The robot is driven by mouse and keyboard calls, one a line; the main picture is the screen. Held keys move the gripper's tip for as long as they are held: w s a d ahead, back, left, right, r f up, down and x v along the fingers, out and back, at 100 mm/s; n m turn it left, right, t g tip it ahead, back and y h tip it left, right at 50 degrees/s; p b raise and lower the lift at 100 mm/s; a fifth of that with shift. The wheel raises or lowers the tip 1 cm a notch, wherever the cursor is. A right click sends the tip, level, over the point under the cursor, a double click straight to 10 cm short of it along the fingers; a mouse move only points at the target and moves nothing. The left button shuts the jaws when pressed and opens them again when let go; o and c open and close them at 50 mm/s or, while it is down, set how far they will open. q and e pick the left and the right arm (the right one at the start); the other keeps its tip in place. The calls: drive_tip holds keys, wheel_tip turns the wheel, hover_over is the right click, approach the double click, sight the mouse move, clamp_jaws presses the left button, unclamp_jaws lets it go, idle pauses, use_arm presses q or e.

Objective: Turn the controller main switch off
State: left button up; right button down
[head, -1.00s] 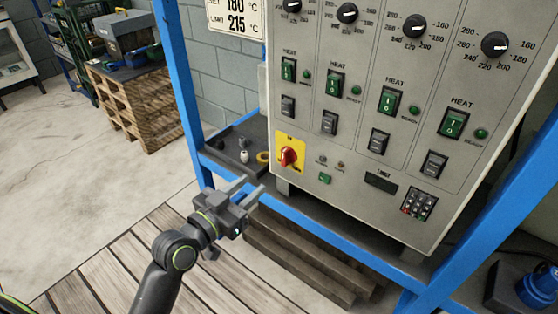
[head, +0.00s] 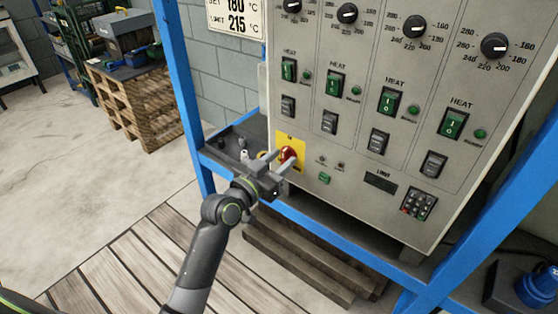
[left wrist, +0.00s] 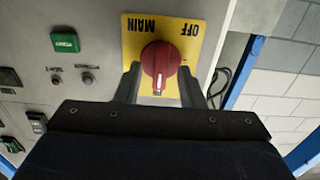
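The controller main switch is a red rotary knob (head: 287,153) on a yellow plate (head: 299,146) at the lower left of the grey controller panel. My left gripper (head: 281,162) is at the switch. In the left wrist view, which sees the panel upside down, the red knob (left wrist: 161,62) lies between the two open fingers, one on each side. Whether either finger touches it I cannot tell. The words MAIN and OFF read on the plate (left wrist: 188,52). The knob's white mark points down there, away from the word MAIN. My right gripper is not in view.
A green button (head: 324,178) and two small indicators sit right of the switch. Green heater rockers (head: 390,101) and black dials fill the panel above. A blue frame post (head: 181,95) stands to the left. A dark tray (head: 225,150) with small items is behind my gripper.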

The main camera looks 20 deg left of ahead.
use_arm(q)
clamp_jaws()
